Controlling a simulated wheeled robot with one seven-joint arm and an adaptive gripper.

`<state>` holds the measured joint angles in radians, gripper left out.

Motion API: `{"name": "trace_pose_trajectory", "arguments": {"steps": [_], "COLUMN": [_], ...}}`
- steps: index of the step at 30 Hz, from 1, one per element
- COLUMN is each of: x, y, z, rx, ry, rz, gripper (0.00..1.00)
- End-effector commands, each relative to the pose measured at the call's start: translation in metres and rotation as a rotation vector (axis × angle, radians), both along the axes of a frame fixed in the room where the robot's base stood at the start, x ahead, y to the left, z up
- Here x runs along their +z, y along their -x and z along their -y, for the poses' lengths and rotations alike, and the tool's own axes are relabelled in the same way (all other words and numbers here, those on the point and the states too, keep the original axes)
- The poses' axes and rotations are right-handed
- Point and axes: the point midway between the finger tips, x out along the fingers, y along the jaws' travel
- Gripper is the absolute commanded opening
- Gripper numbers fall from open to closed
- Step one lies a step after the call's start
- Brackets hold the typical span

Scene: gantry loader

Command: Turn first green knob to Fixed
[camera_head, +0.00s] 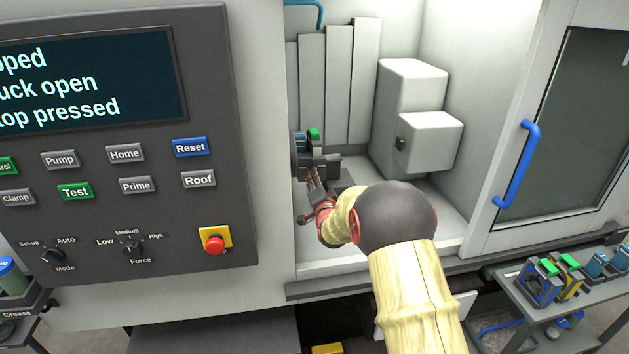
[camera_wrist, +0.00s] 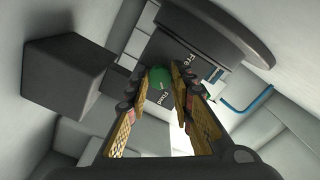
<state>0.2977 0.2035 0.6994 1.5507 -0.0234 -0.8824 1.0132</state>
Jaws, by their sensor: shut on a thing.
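A green knob (camera_wrist: 159,78) sits between the two fingers of my gripper (camera_wrist: 163,95) in the wrist view. The fingers are shut on it. Beside it is a dark plate with white lettering; a label reading "Fixed" shows just below the knob, and a partly cut label starting with "Fre" shows above right. In the head view the green knob (camera_head: 314,133) shows as a small green spot on the dark chuck unit inside the machine. My gripper (camera_head: 312,180) reaches in through the opening, and its fingertips are hard to make out there.
A grey control panel (camera_head: 225,120) with buttons and a red stop button (camera_head: 215,243) stands left of the opening. A white block-shaped unit (camera_head: 430,140) is inside at right. A door with a blue handle (camera_head: 518,165) is further right. A shelf (camera_head: 590,300) holds several coloured parts.

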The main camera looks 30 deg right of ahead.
Motion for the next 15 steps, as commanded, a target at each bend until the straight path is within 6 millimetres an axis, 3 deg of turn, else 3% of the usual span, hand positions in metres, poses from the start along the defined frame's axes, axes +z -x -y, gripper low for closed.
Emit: {"name": "trace_pose_trajectory", "arguments": {"steps": [5,6,15], "x": [0.0014,0.0014,0.0006], "y": [-0.0002,-0.0002,-0.0001], "z": [0.0006,0.0006,0.0004], "rx": [-0.001,-0.001,0.000], "ry": [0.001,0.001,0.001], "rz": [0.002,0.002,0.001], "gripper": [0.00,0.25,0.42]}}
